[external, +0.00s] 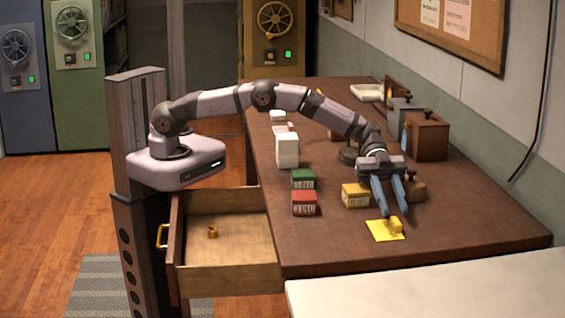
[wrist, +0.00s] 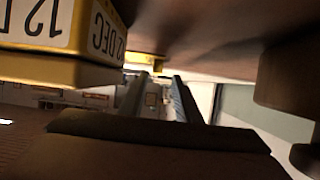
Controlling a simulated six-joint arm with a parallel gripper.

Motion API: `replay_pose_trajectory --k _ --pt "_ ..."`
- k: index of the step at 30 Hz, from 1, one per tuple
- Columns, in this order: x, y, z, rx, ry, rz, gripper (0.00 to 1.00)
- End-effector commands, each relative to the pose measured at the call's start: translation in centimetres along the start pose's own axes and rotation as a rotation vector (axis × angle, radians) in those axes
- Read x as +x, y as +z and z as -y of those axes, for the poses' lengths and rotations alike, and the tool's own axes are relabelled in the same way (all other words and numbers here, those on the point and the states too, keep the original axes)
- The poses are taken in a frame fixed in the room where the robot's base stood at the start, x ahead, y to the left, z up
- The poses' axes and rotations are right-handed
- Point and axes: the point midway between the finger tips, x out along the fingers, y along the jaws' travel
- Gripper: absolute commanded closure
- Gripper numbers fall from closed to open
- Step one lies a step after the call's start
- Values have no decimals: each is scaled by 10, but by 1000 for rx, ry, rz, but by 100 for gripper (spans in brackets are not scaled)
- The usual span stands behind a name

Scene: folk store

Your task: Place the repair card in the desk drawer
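The repair card, a flat yellow card (external: 379,233) with a small raised yellow piece on it, lies on the desk near its front right edge. My gripper (external: 394,212) is just behind and above it, with its two blue fingers apart and nothing seen between them. In the wrist view the fingers (wrist: 158,92) are also apart, with a yellow piece (wrist: 146,58) beyond their tips. The desk drawer (external: 226,263) is pulled open at the desk's left side. A small brass object (external: 212,232) is inside it; the rest of its visible floor is bare.
A yellow date block (external: 355,195) stands left of my fingers and looms close in the wrist view (wrist: 60,75). A round brown object (external: 415,190) is close on the right.

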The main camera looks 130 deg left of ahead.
Motion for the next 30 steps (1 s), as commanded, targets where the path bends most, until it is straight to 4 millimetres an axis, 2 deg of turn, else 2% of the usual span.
replay_pose_trajectory --k 4,6,16,20,25,30 --pt "-7 0 0 1 0 0 70" --pt "-7 -1 0 1 1 0 66" --pt "-7 -2 0 1 0 -1 66" --pt "4 -5 -7 3 6 -1 66" --pt "5 -5 -6 3 4 -1 66" --pt "18 -5 -7 2 6 0 66"
